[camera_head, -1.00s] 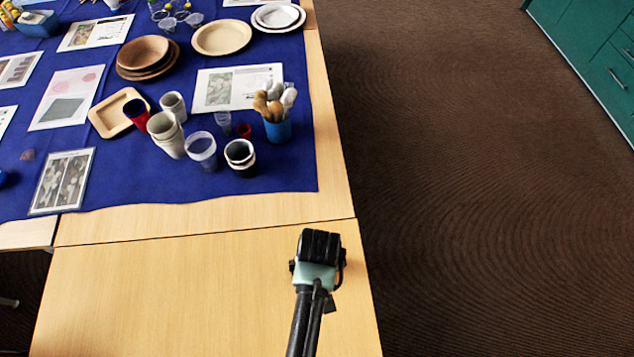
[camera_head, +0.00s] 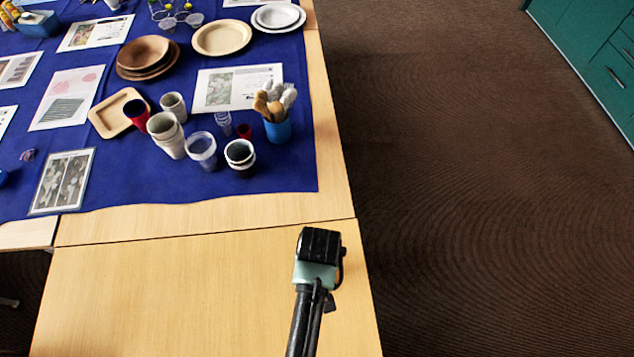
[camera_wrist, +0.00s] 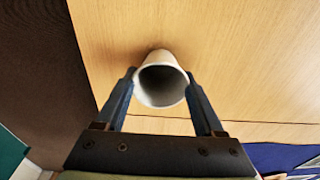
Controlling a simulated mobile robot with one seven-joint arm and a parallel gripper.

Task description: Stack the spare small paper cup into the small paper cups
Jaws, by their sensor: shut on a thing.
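My gripper (camera_wrist: 160,78) is shut on a small white paper cup (camera_wrist: 160,92) in the wrist view. One finger is on each side of the cup, and its open mouth faces the camera. In the head view my gripper (camera_head: 319,244) is over the bare wood table, and its body hides the cup. On the blue cloth stand a pale nested stack of cups (camera_head: 170,146), a single pale cup (camera_head: 173,103) behind it and a white-rimmed dark cup stack (camera_head: 240,153). I cannot tell which of these are the small paper cups. All stand well to the upper left of my gripper.
A clear plastic cup (camera_head: 202,152) stands between the pale and dark stacks. A blue holder of brushes (camera_head: 277,130), a small red cup (camera_head: 244,131) and a square wooden plate (camera_head: 110,122) are close by. The front wood table (camera_head: 180,290) is clear.

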